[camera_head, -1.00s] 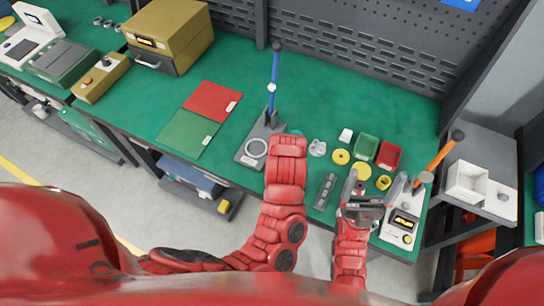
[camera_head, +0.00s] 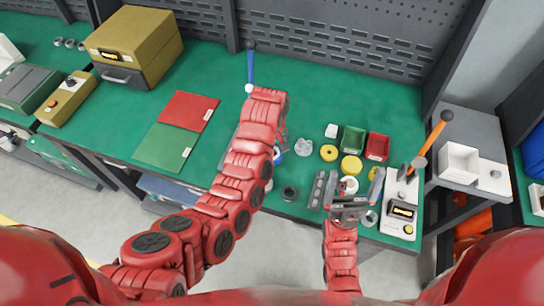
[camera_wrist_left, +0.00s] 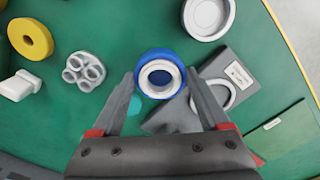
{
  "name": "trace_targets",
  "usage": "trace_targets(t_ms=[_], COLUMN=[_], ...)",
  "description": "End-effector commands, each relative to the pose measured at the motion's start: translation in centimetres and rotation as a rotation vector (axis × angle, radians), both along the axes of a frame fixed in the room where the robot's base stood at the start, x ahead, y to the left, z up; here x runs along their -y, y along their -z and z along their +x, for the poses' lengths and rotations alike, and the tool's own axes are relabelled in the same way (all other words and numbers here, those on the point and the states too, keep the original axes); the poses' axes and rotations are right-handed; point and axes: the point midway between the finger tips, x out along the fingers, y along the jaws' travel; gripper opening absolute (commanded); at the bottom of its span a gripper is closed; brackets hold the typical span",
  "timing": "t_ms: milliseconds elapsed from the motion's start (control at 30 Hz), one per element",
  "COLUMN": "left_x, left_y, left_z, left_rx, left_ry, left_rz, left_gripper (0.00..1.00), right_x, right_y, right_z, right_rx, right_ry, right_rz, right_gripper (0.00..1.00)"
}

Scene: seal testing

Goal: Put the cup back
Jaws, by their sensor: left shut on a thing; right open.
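In the left wrist view a round blue cup (camera_wrist_left: 160,75) with a pale inner ring sits between the fingers of my left gripper (camera_wrist_left: 165,92), which is shut on it. In the head view my forearm hides most of this gripper; a bit of blue (camera_head: 277,150) shows beside it. Below the cup is the grey press base (camera_wrist_left: 180,115) with a pale ring (camera_wrist_left: 218,95); its blue lever (camera_head: 250,68) stands upright in the head view. My right gripper (camera_head: 350,194) is open near the bench's front edge, with a small white round part (camera_head: 348,184) behind its fingers.
A grey lobed part (camera_wrist_left: 84,71), a yellow ring (camera_wrist_left: 31,38) and a pale round dish (camera_wrist_left: 208,17) lie nearby. Green (camera_head: 352,139) and red (camera_head: 377,146) bins stand behind. Red (camera_head: 190,110) and green (camera_head: 163,147) mats lie left. An orange lever (camera_head: 432,138) stands right.

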Motion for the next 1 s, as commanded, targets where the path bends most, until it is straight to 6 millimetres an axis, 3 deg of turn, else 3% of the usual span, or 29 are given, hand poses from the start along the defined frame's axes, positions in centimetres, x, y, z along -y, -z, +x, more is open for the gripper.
trace_targets(t_ms=[200, 467, 867, 900, 1000], left_x=[-0.1, -0.1, -0.1, -0.1, -0.1], left_y=[0.2, 2.8, 3.9, 3.8, 3.7], left_z=[0.6, 0.5, 0.5, 0.5, 0.5], left_rx=[0.002, -0.001, 0.003, 0.003, 0.003], left_ry=[-0.001, -0.001, -0.002, -0.002, -0.002], left_rz=[-0.001, 0.000, -0.003, -0.003, -0.003], left_gripper=[0.17, 0.17, 0.17, 0.82, 1.00], right_x=[0.0, 0.0, 0.0, 0.0, 0.0], right_y=[-0.5, -2.2, -1.6, -1.7, -1.8], right_z=[0.0, 0.0, 0.0, 0.0, 0.0], right_rx=[0.000, 0.000, 0.000, 0.000, 0.000], right_ry=[0.000, 0.000, 0.000, 0.000, 0.000], right_rz=[0.000, 0.000, 0.000, 0.000, 0.000], right_gripper=[0.94, 0.94, 0.94, 0.94, 0.94])
